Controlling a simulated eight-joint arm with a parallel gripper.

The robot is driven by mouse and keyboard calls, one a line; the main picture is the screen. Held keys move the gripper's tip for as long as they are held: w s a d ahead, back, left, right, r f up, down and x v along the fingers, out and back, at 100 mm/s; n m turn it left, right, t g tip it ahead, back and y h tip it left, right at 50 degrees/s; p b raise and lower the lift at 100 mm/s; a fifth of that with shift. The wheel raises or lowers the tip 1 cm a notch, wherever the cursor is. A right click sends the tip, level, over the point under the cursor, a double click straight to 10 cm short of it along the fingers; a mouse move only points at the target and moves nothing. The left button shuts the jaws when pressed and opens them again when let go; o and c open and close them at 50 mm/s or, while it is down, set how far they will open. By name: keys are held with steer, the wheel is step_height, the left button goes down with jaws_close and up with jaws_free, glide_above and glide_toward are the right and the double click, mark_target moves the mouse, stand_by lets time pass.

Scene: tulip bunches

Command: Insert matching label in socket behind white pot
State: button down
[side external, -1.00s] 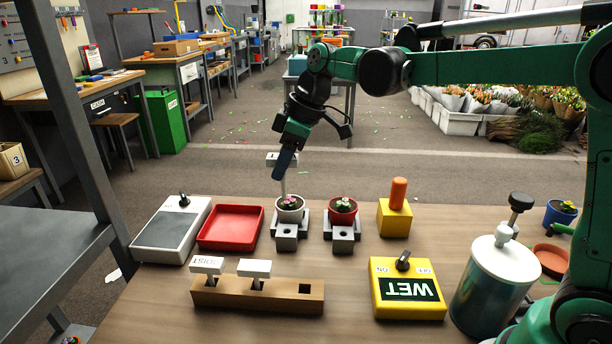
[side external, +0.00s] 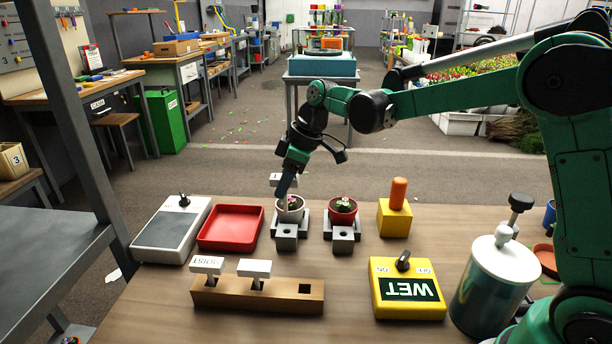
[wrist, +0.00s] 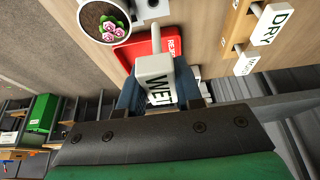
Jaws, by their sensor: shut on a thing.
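My gripper (side external: 284,190) is shut on a white label block (side external: 274,178), which reads WET in the wrist view (wrist: 153,80). In the side view the gripper points down just over the far side of the white pot (side external: 291,209), which holds a pink-flowered plant. In the wrist view the white pot (wrist: 84,27) is left of the label. The pot's grey stand (side external: 286,232) shows a hole on the near side. A yellow box (side external: 408,290) has a WET sign.
A wooden rack (side external: 275,297) holds two white labels, one reading MOIST (side external: 207,264), with an empty slot at right. A red tray (side external: 231,227) is left of the white pot. A red pot (side external: 343,211) and an orange-handled yellow block (side external: 396,216) stand to the right.

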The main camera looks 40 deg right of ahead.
mark_target(287, 212)
steer(key=shift+f, duration=1.65)
steer(key=shift+f, duration=2)
steer(key=c, duration=0.5)
jaws_free()
steer(key=shift+v, duration=2.75)
